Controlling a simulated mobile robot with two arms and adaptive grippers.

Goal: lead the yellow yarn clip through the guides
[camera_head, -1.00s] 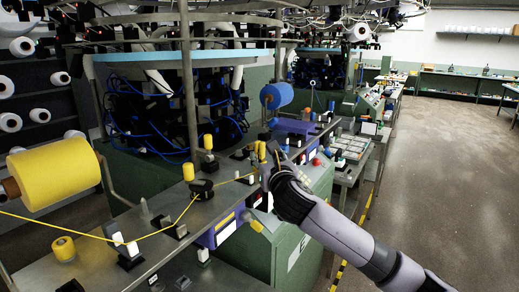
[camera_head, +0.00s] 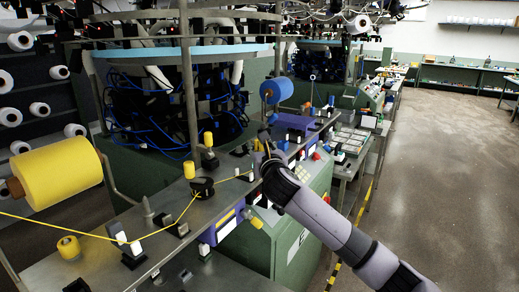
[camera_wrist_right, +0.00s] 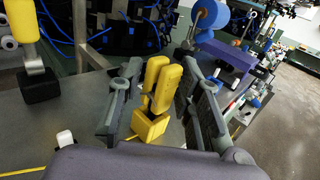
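The yellow yarn clip (camera_wrist_right: 158,88) stands between the two fingers of my right gripper (camera_wrist_right: 160,100) in the right wrist view. The fingers are apart, with grey table visible between the left finger and the clip. In the head view the right gripper (camera_head: 264,142) is above the machine table and largely covers the clip. The yellow yarn (camera_head: 150,235) runs from the left, past a white-tipped guide (camera_head: 130,247), up to a dark round guide (camera_head: 201,188), then right towards the gripper. A large yellow spool (camera_head: 58,172) is at left. My left gripper is out of view.
The steel table (camera_head: 100,275) carries several small posts and yellow-topped pegs (camera_head: 208,141). A blue spool (camera_head: 276,91) and a purple box (camera_head: 293,122) stand beyond the gripper. Knitting machines with blue rings (camera_head: 180,54) rise behind. Open floor (camera_head: 430,190) lies at right.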

